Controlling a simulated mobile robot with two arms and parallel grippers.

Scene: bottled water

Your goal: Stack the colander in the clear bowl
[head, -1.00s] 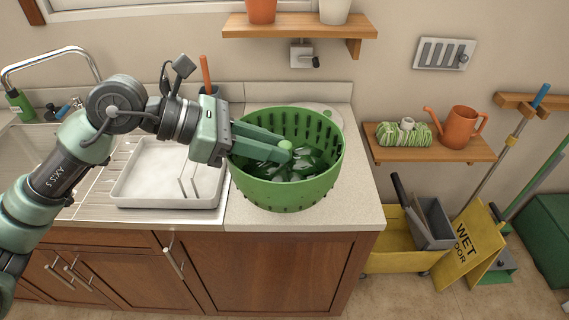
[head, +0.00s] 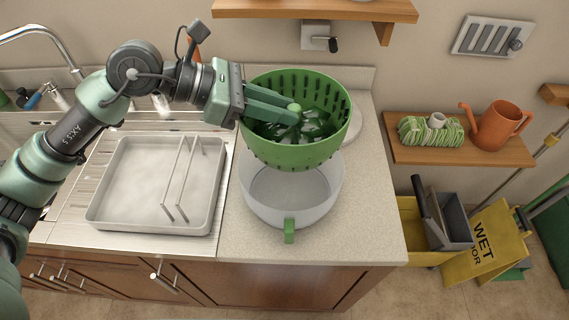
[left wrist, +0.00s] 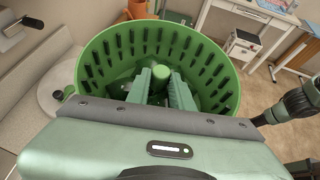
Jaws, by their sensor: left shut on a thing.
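The green colander (head: 300,155) has slotted walls and hangs in the air, upright or nearly so. My left gripper (head: 290,108) reaches into it from the left and is shut on its middle post. The left wrist view shows the colander's wall (left wrist: 215,62) around my left gripper (left wrist: 160,85) and the post between the fingers. The clear bowl (head: 290,196) has a green handle at its front and stands on the counter. The colander is above and slightly behind the bowl in the picture, covering its back rim. I cannot tell whether they touch. My right gripper is not in view.
A white tray (head: 150,190) with a wire rack sits on the drainboard left of the bowl. The counter (head: 375,205) is clear to the bowl's right. A shelf (head: 455,150) with an orange watering can (head: 500,122) is on the right wall.

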